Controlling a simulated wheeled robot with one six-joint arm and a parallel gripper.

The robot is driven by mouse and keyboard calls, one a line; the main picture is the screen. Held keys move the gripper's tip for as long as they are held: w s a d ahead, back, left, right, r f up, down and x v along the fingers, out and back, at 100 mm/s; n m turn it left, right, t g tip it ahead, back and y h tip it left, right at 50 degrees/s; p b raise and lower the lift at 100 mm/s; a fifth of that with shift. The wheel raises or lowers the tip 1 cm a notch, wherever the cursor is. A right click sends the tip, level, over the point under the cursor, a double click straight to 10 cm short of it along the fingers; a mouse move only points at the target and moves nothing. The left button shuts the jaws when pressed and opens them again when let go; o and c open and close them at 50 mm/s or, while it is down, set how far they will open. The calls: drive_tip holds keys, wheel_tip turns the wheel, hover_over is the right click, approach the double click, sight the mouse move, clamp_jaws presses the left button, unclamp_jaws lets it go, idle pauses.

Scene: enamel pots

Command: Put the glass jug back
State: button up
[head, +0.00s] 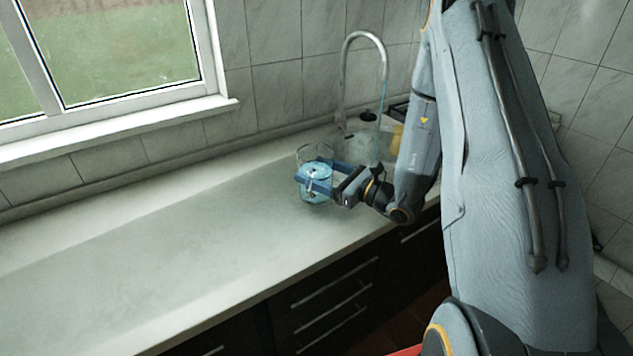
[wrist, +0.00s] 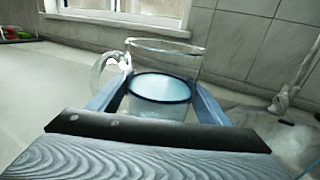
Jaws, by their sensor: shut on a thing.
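The glass jug (head: 316,192) is clear, with pale blue in its lower part. It is upright between the fingers of my gripper (head: 322,171), over the counter left of the tap. The wrist view shows the jug (wrist: 165,62) with its clear rim on top and its glass handle at the left. A dark blue ring lies around the pale blue level inside. My gripper (wrist: 158,98) is shut on the jug's body, one finger on each side. The jug's base is hidden in the wrist view. I cannot tell whether it touches the counter.
A tall curved tap (head: 363,38) stands at the counter's back right, near dark and yellow items (head: 396,138). The long pale counter (head: 150,235) is bare to the left. Small red and green things (wrist: 15,36) lie at far left in the wrist view. A window sill (head: 120,130) borders the back.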

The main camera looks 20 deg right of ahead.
drive_tip(key=shift+f+p, duration=0.5)
drive_tip(key=shift+f, duration=1.3)
drive_tip(key=shift+f, duration=0.1)
drive_tip(key=o, duration=1.5)
drive_tip(key=shift+f, duration=0.1)
drive_tip(key=shift+c, duration=0.2)
drive_tip(key=shift+s+d, duration=0.15)
drive_tip(key=b+v, duration=0.3)
drive_tip(key=v, duration=0.7)
drive_tip(key=shift+s+d, duration=0.1)
drive_tip(key=shift+d, duration=0.15)
drive_tip(key=shift+s+d, duration=0.3)
drive_tip(key=shift+s, duration=0.2)
